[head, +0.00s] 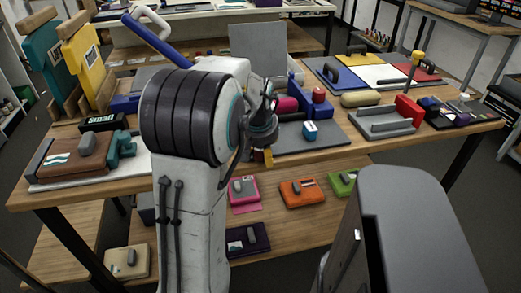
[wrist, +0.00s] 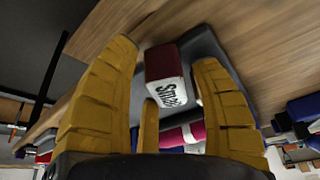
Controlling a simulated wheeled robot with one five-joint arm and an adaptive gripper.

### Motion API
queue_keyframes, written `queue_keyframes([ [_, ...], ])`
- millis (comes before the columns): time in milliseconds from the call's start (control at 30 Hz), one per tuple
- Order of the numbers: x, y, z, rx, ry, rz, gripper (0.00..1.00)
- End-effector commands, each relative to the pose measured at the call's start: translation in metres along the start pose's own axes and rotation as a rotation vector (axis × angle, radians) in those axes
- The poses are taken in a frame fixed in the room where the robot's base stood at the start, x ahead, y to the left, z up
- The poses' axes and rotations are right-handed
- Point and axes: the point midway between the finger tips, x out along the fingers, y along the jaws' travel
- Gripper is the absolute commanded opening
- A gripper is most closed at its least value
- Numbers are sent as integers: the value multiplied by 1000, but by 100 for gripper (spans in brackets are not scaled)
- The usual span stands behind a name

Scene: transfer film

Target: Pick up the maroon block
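In the wrist view the maroon block (wrist: 161,62) has a maroon top and a white face with dark lettering like "Small". It sits on a dark grey tray (wrist: 203,44). My gripper (wrist: 160,70) is open, its yellow fingers spread to the left and right of the block, with a shorter yellow finger below it. A gap shows on the left; how close the right finger is, I cannot tell. In the head view my gripper (head: 264,157) points down over the table behind my arm. I cannot make out the maroon block there.
The table (head: 195,183) is crowded; a lower shelf holds orange (head: 303,196) and pink cases.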

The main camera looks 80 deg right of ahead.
Motion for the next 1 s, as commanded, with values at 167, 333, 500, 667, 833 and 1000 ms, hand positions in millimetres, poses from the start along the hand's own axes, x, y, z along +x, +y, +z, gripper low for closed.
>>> queue_keyframes([
  [167,0,0,0,0,0,0,40],
  [333,0,0,0,0,0,0,24],
  [500,0,0,0,0,0,0,19],
  [667,0,0,0,0,-1,0,19],
  [833,0,0,0,0,-1,0,19],
  [1000,-3,-1,-1,-1,-1,-1,19],
])
